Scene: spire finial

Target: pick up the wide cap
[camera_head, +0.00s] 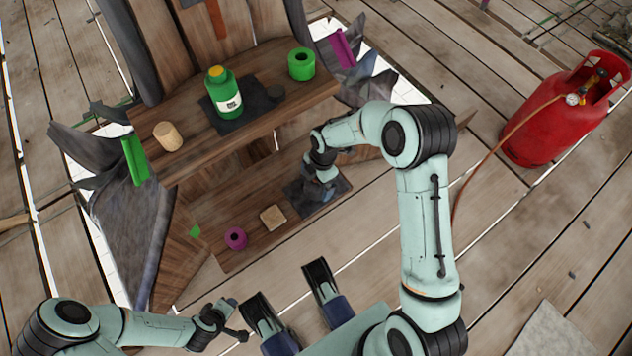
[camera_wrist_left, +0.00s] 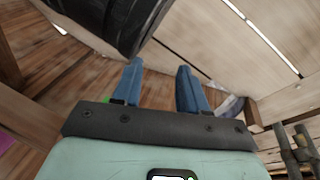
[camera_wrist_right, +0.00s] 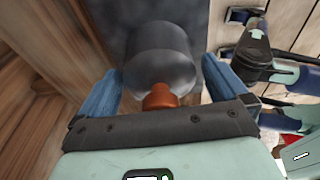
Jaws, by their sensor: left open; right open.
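A wide dark grey cylinder with a small copper-coloured knob, which looks like the wide cap (camera_wrist_right: 158,62), stands on a dark mat (camera_wrist_right: 130,22) in the right wrist view. My right gripper (camera_wrist_right: 160,82) is open, with one blue finger on each side of the cap's near part; I cannot tell whether they touch it. In the head view the right gripper (camera_head: 322,172) reaches down over the lower shelf and mostly hides the cap. My left gripper (camera_head: 232,318) is at the lower left, away from the shelves; the left wrist view shows its fingers (camera_wrist_left: 159,70) open and empty.
The lower shelf (camera_head: 215,200) holds a purple ring (camera_head: 235,238) and a tan block (camera_head: 272,217). A red gas cylinder (camera_head: 545,125) stands at right.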

